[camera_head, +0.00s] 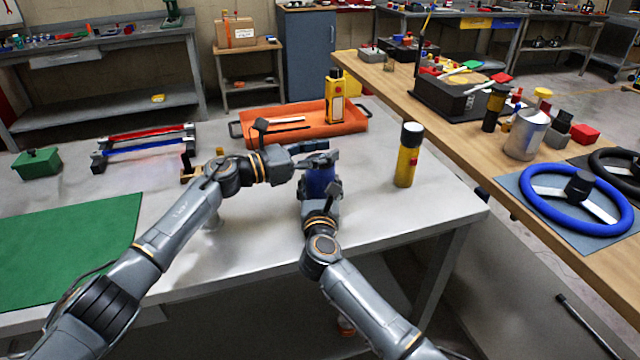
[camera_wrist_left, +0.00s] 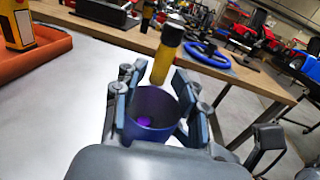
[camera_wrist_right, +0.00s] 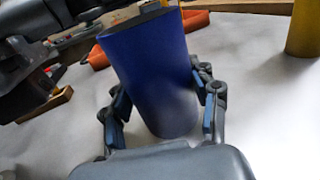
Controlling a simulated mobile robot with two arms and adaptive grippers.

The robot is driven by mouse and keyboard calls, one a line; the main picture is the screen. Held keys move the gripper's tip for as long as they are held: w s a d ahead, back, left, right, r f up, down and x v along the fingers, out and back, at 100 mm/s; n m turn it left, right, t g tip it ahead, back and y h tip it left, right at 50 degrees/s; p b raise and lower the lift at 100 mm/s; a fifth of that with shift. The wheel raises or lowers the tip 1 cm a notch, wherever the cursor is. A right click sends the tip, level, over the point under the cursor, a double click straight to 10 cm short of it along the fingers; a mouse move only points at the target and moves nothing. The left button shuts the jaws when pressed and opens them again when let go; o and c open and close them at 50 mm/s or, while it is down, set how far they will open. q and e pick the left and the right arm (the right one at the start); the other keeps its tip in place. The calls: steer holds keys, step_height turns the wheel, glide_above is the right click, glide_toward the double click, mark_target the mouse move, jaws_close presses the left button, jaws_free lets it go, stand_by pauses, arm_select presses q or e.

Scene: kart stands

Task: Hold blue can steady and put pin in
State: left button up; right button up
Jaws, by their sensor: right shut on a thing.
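The blue can (camera_head: 318,183) stands upright on the grey table, open at the top. My right gripper (camera_head: 319,193) is shut on it; in the right wrist view the fingers press both sides of the can (camera_wrist_right: 158,80). My left gripper (camera_head: 322,157) is at the can's rim, its fingers apart. In the left wrist view the open can (camera_wrist_left: 150,107) shows between and beyond those fingers, and nothing is seen gripped in them. A small purple spot (camera_wrist_left: 146,121) shows inside the can; I cannot tell whether it is the pin. No pin shows clearly elsewhere.
A yellow bottle with a black cap (camera_head: 407,155) stands right of the can. An orange tray (camera_head: 290,135) with a yellow container (camera_head: 335,97) lies behind. A green mat (camera_head: 70,245) covers the table's left. A wooden bench (camera_head: 450,140) runs along the right.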

arm_select(q)
step_height(320, 180, up, 10)
stand_by(0.7)
arm_select(e)
steer(key=o, duration=1.2)
steer(key=shift+o, duration=0.2)
steer(key=s, duration=1.2)
arm_select(q)
steer(key=shift+f, duration=0.1)
arm_select(e)
steer(key=shift+f, duration=0.1)
